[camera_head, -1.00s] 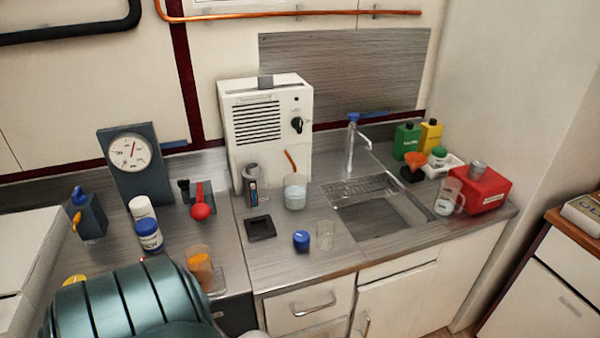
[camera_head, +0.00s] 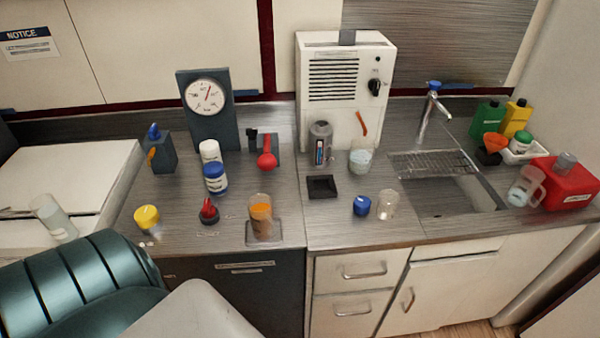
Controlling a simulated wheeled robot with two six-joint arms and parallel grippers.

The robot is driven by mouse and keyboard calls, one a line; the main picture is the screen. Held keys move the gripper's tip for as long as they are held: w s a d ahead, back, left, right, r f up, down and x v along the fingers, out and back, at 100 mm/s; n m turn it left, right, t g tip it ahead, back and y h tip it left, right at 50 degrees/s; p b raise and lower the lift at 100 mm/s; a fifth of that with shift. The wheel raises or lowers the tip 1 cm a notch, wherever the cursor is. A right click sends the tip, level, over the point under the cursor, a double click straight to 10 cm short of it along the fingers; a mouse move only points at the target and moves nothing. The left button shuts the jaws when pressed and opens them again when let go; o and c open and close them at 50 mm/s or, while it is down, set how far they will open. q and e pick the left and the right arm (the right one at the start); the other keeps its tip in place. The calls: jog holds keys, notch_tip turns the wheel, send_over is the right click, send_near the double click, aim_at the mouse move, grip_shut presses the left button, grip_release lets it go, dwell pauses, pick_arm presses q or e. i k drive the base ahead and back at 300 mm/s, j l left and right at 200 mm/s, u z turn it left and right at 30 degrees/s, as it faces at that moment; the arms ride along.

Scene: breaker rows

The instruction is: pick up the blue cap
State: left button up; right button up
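A small blue cap (camera_head: 362,205) sits on the grey counter near its front edge, beside a clear glass beaker (camera_head: 387,204). A white jar with a blue lid (camera_head: 215,178) stands farther left on the counter, in front of a white-capped jar (camera_head: 210,151). Parts of my own body show at the lower left. Neither of my grippers is in view.
A black square tray (camera_head: 322,187) lies behind and left of the cap. A beaker of pale liquid (camera_head: 361,158) stands behind it, and a sink (camera_head: 450,196) lies to the right. A beaker of orange liquid (camera_head: 261,219) stands left, near the front edge.

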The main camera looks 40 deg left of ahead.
aim_at(362, 204)
jog(key=i+l+u, duration=0.1)
jog(key=u, duration=0.3)
jog(key=i+l+u, duration=0.2)
jog(key=u, duration=0.15)
jog(key=i+l+u, duration=0.2)
jog(key=u, duration=0.2)
jog(key=i+l+u, duration=0.2)
jog(key=u, duration=0.2)
jog(key=l, duration=0.3)
jog(key=i+z, duration=0.05)
